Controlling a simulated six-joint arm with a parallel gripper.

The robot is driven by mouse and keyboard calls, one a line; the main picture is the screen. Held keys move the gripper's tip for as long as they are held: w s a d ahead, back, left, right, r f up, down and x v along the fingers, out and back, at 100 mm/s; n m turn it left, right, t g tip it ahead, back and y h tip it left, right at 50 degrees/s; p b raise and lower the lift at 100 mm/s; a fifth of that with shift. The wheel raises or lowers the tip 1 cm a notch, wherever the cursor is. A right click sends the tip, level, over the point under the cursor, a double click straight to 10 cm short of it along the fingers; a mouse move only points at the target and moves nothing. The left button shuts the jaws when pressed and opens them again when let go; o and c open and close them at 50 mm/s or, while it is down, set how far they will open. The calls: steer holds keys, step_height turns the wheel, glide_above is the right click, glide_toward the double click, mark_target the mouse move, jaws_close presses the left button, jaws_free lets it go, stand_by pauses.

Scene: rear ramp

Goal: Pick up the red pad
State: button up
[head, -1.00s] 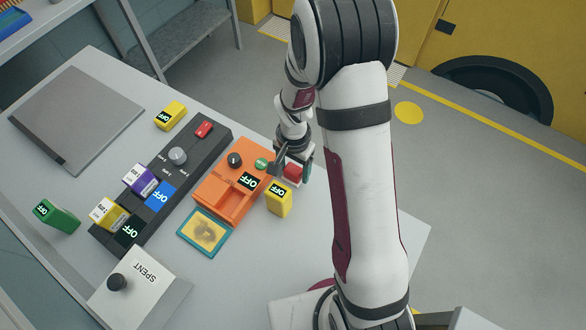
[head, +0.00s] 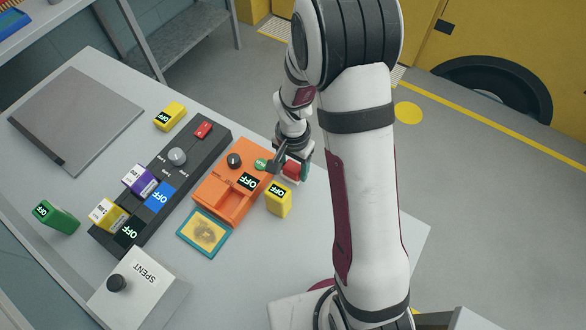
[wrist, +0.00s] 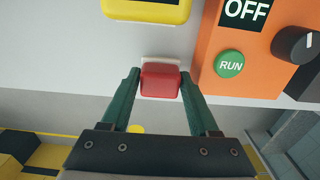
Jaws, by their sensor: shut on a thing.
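The red pad (wrist: 160,81) is a small rounded block with a pale edge behind it. In the wrist view it sits between the two green fingers of my gripper (wrist: 160,88), which is shut on it. In the head view the red pad (head: 291,171) shows beside the right end of the orange device, partly covered by my gripper (head: 292,166). I cannot tell whether the pad touches the table.
The orange device (head: 216,197) with a green RUN button (wrist: 230,64) and a dark knob is close to my gripper. A yellow OFF block (head: 279,199) stands just in front. A black panel (head: 187,155) lies to the left. The table is bare at right front.

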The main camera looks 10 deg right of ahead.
mark_target(296, 167)
steer(key=r, duration=0.3)
steer(key=shift+s+d+r, duration=0.1)
steer(key=shift+s+d, duration=0.05)
steer(key=shift+d, duration=0.25)
steer(key=s+d+r, duration=0.5)
steer(key=d+r, duration=0.1)
steer(key=d, duration=0.3)
steer(key=shift+s+d+r, duration=0.2)
steer(key=shift+d, duration=0.05)
